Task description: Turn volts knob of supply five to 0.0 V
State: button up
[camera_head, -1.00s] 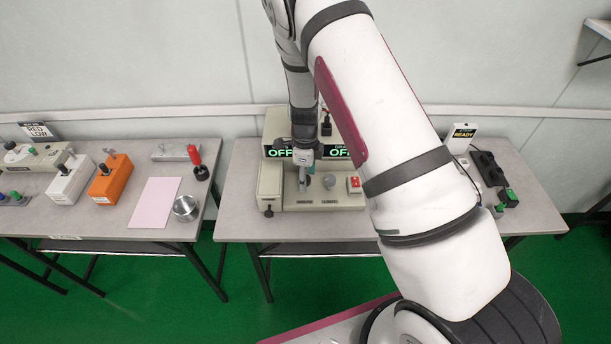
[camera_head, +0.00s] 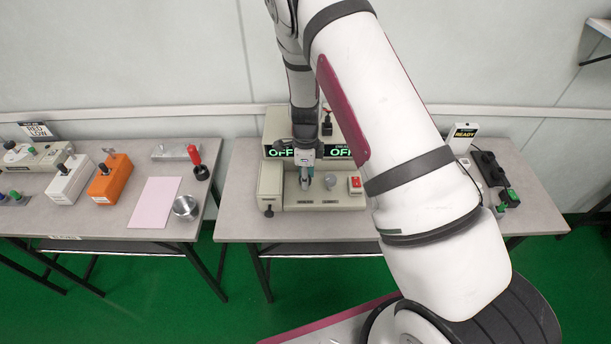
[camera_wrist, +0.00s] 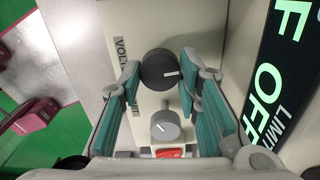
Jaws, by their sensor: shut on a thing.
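The bench supply (camera_head: 270,185) is a beige unit on the right-hand table. Its display (camera_head: 280,152) reads OFF in green, partly hidden by my arm. My gripper (camera_head: 305,184) is over the left part of its front deck. In the wrist view, my gripper (camera_wrist: 162,78) has its teal fingers shut on the black volts knob (camera_wrist: 155,66), one on each side. The knob's white pointer line points right in that picture. The label beside it (camera_wrist: 120,52) is partly covered by a finger.
A grey knob (camera_wrist: 168,126) sits close by, also seen in the head view (camera_head: 330,181), with a red switch (camera_head: 355,185) beyond it. The left table holds an orange box (camera_head: 110,180), a pink sheet (camera_head: 155,203) and a metal knob (camera_head: 185,207). A READY display (camera_head: 464,132) stands right.

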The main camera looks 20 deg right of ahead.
jog(key=n+b, duration=0.1)
jog(key=n, duration=0.3)
jog(key=n+b, duration=0.1)
jog(key=n, duration=0.3)
jog(key=shift+w+n, duration=0.1)
jog(key=shift+n, duration=0.3)
jog(key=n, duration=0.4)
jog(key=shift+b, duration=0.35)
jog(key=n, duration=0.5)
jog(key=shift+b, duration=0.35)
jog(key=n, duration=0.3)
jog(key=shift+a+n, duration=0.1)
jog(key=shift+n, duration=0.2)
jog(key=n+b, duration=0.1)
jog(key=n, duration=0.3)
jog(key=shift+n, duration=0.3)
jog(key=n, duration=0.8)
jog(key=shift+a, duration=0.1)
jog(key=shift+n, duration=0.5)
